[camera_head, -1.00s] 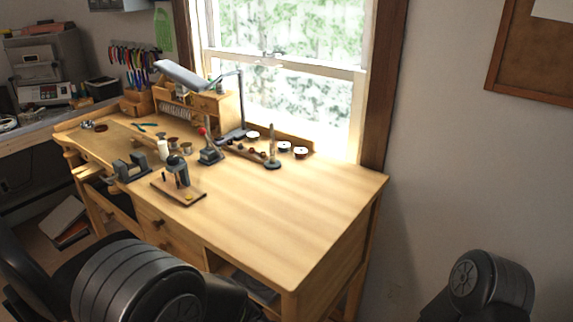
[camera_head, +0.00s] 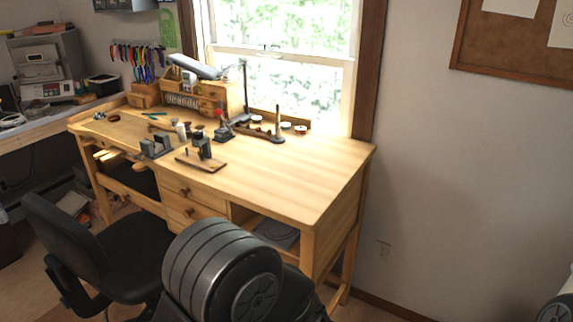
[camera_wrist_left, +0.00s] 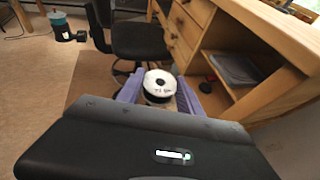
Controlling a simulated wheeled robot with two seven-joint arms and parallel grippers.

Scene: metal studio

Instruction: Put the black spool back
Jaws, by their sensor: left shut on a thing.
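The black spool (camera_wrist_left: 158,97), with a white label on its round face, sits between the purple fingers of my left gripper (camera_wrist_left: 158,86) in the left wrist view. The gripper is shut on it, in the air beside the workbench. In the head view my left arm shows at the bottom middle, but its gripper and the spool are hidden or out of frame. Several spools stand at the back of the bench by the window, one white-topped spool (camera_head: 285,125) among them. My right gripper is out of view.
The wooden workbench (camera_head: 300,165) has a clear front right top. A vise-like tool (camera_head: 156,147), a small tool on a board (camera_head: 201,155), and a lamp (camera_head: 195,67) stand toward its left and back. A black chair (camera_head: 85,235) is in front at left.

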